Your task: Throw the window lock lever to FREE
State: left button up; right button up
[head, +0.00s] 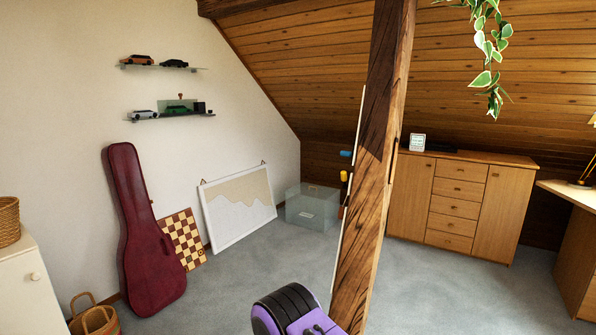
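I see no window and no lock lever with a FREE mark in the head view. A dark timber brace (366,200) runs from top to bottom through the middle and hides part of the room behind it. At its left edge show a small blue item (346,154) and a small yellow item (344,176); what they are is too small to tell. Neither of my grippers is in view.
A wooden cabinet (458,208) stands behind the brace at right, a desk (580,240) at far right. A clear box (312,207), white framed board (238,207), chessboard (183,240) and red instrument case (148,235) line the left wall. Grey carpet (440,290) is free.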

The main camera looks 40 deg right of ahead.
aim_at(344, 173)
jog(key=z, duration=0.05)
jog(key=i, duration=1.35)
jog(key=z, duration=0.9)
jog(key=i, duration=0.85)
jog(key=z, duration=0.85)
